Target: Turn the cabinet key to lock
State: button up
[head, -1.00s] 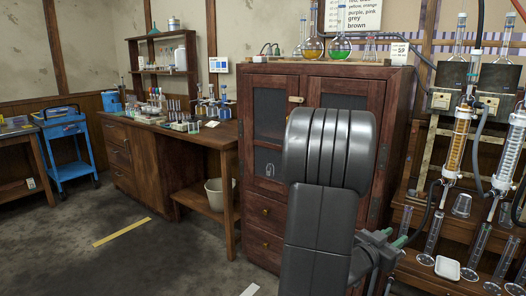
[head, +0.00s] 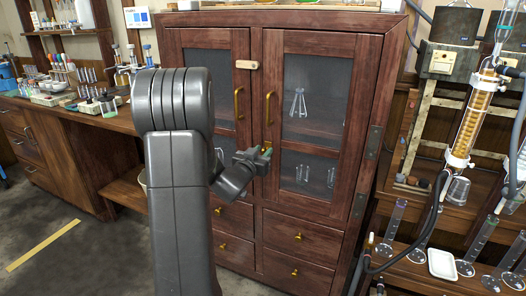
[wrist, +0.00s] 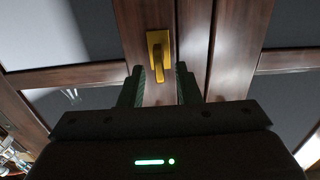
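The wooden cabinet (head: 345,45) has two glazed doors, both closed. Its brass key (wrist: 158,62) stands on a small upright brass plate (wrist: 152,38) on the door frame, in the wrist view. The key's long side runs roughly upright there. My gripper (wrist: 160,72) is open, with one dark green finger on each side of the key's lower end and a visible gap to each. In the head view my gripper (head: 264,154) is at the door seam, below the brass handles, and mostly hides the key and plate.
Brass pull handles (head: 268,108) and (head: 238,103) flank the seam above my gripper. Drawers with brass knobs lie below. A glassware rack (head: 455,210) stands close on the right, a cluttered bench (head: 75,125) on the left.

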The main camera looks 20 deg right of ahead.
jog(key=shift+x, duration=0.8)
grip_shut()
